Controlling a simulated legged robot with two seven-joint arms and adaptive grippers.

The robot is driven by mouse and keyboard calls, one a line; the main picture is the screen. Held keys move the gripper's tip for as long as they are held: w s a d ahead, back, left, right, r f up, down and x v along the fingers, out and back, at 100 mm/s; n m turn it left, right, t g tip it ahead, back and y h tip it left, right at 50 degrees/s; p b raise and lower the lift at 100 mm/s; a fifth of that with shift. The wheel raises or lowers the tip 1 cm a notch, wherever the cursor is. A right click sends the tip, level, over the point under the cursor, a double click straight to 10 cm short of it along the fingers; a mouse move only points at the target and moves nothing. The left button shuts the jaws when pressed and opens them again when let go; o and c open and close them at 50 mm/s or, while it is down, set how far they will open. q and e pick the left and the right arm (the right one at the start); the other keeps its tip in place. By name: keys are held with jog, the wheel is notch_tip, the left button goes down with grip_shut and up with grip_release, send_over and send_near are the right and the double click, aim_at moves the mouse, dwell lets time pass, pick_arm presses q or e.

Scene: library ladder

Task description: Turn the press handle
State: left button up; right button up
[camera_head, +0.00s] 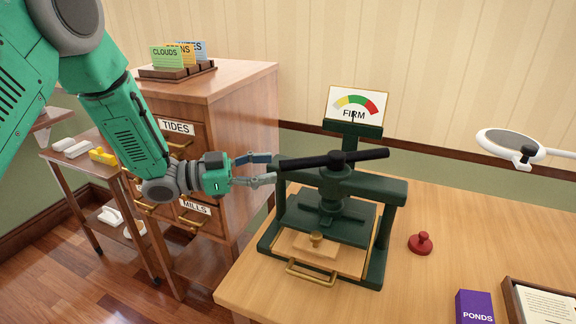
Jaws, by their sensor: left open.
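The dark green press (327,224) stands on the wooden table, with a gauge card (354,108) reading FIRM behind it. The long black press handle (372,155) lies roughly crosswise on top of the screw. Its left end reaches toward my left gripper (272,168), which comes in from the left. The gripper's fingers are apart, one above and one below the level of the handle's left end. I cannot tell whether they touch it. My right gripper is not in view.
A red stamp (421,243), a purple PONDS box (474,307) and a framed tray (513,299) are on the table to the right. A white lamp (508,143) hangs over the right side. A wooden drawer cabinet (247,122) stands behind my left arm.

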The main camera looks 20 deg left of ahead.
pick_arm(q)
jog(key=v, duration=0.6)
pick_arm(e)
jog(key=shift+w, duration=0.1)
pick_arm(q)
jog(key=shift+w+a+f, duration=0.15)
jog(key=shift+w+a, duration=0.05)
jog(key=shift+a, duration=0.15)
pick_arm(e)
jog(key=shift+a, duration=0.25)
pick_arm(q)
jog(key=shift+a, duration=0.15)
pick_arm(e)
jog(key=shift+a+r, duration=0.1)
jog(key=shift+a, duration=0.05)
pick_arm(q)
jog(key=shift+d, duration=0.3)
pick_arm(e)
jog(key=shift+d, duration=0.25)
pick_arm(q)
jog(key=shift+a, duration=0.25)
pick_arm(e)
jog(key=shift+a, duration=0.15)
pick_arm(q)
jog(key=shift+d, duration=0.15)
